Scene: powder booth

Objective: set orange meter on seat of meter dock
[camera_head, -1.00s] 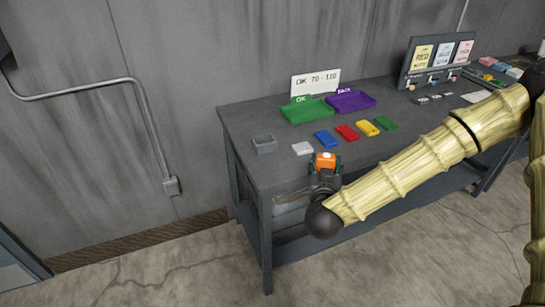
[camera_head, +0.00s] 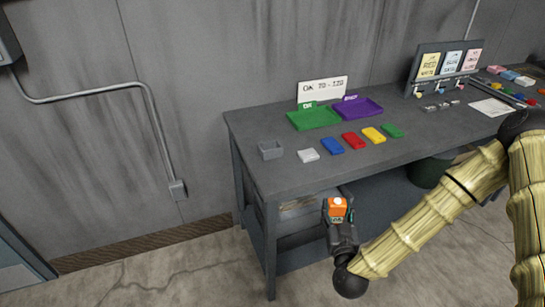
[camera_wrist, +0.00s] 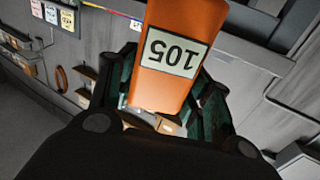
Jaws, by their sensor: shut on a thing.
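The orange meter (camera_head: 337,208) is held in my gripper (camera_head: 337,217), in front of and below the table's front edge in the head view. In the wrist view the orange meter (camera_wrist: 165,65) stands between the green-lined fingers, with a pale display that reads 105 upside down. My gripper is shut on it. The meter dock is probably the small grey open box (camera_head: 270,150) at the table's left end. It looks empty, but its inside is small in the picture. The gripper is apart from it, lower and to the right.
The grey table (camera_head: 250,125) carries a white block (camera_head: 308,156) and blue, red, yellow and green blocks along its front. A green tray (camera_head: 314,118) and a purple tray (camera_head: 358,108) stand behind, near a sign reading OK 70-120 (camera_head: 322,91).

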